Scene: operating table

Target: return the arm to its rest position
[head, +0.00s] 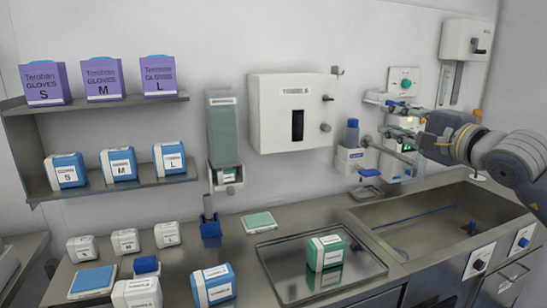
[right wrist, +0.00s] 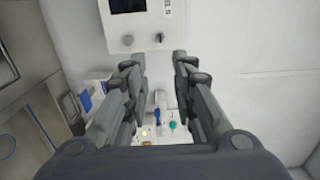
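My right arm (head: 485,150) reaches in from the right side of the head view, above the sink. Its gripper (head: 388,127) is in front of the back wall, by the small wall fittings. In the right wrist view the two fingers of the right gripper (right wrist: 158,75) stand apart with nothing between them. My left arm and left gripper are not in view.
A steel tray (head: 285,285) holds a green-and-white box (head: 326,252). The sink (head: 440,228) lies below my right arm. A white wall cabinet (head: 270,108) and shelves of boxes (head: 120,170) are to the left. A blue-capped bottle (head: 352,133) stands near the gripper.

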